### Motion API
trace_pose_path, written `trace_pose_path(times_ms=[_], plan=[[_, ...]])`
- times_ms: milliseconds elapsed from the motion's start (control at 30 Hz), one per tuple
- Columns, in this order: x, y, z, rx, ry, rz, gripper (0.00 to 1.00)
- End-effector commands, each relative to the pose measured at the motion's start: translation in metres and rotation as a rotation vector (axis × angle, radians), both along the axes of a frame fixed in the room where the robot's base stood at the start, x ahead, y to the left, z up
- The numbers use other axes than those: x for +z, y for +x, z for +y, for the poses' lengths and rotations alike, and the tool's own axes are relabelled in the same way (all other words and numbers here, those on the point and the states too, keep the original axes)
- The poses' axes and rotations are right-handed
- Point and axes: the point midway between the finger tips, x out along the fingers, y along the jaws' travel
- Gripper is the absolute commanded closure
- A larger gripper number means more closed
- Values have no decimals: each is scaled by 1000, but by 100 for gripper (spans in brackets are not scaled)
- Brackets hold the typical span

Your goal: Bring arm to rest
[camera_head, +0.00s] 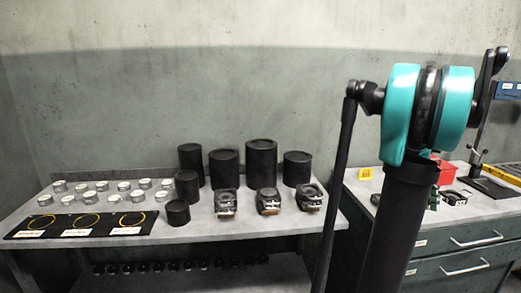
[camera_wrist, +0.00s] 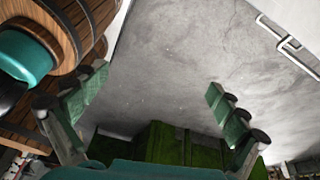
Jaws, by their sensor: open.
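My gripper (camera_wrist: 155,105) shows in the wrist view with its two green-padded fingers spread wide apart. Nothing is between the fingers. Beyond them is a bare grey surface. In the head view my arm stands upright at the right, with teal joint covers at its top. My gripper cannot be made out in the head view.
A grey table (camera_head: 170,233) holds black cylinders (camera_head: 261,162), small silver-topped jars (camera_head: 124,186), dark metal parts (camera_head: 268,201) and a black mat (camera_head: 58,232). A drawer cabinet (camera_head: 458,256) stands at the right. In the wrist view a wooden barrel-like object (camera_wrist: 88,22) is close at the left.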

Motion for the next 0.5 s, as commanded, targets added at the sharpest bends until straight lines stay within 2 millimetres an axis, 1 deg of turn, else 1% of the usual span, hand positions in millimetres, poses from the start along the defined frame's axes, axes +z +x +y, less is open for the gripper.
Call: trace_pose_path(times_ms=[33,167,267,367,467,500], plan=[[-3,2,7,47,8,-8,2],[-11,7,27,191,36,-31,2],[-20,12,47,336,61,-52,2],[-30,15,71,513,88,-75,2],[-44,18,103,744,118,-102,2],[-51,18,119,857,129,-113,2]])
